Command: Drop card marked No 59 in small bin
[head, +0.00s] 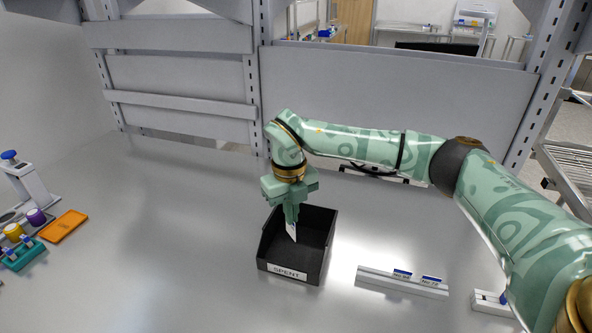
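A small black bin (322,240) labelled "SPENT" stands on the grey bench in the middle of the head view. My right gripper (291,217) points down over the bin, with its fingers close together. It is shut on a small white card (291,231), which hangs tilted below the fingers, inside the bin's outline. The card's marking is too small to read. I cannot tell whether the card touches the bin floor. My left gripper is not in view.
A white card rack (385,281) with blue-topped cards stands right of the bin, and another white holder (489,303) is further right. An orange plate (63,226), a teal rack (22,254) and vials are at the left. The bench left of the bin is clear.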

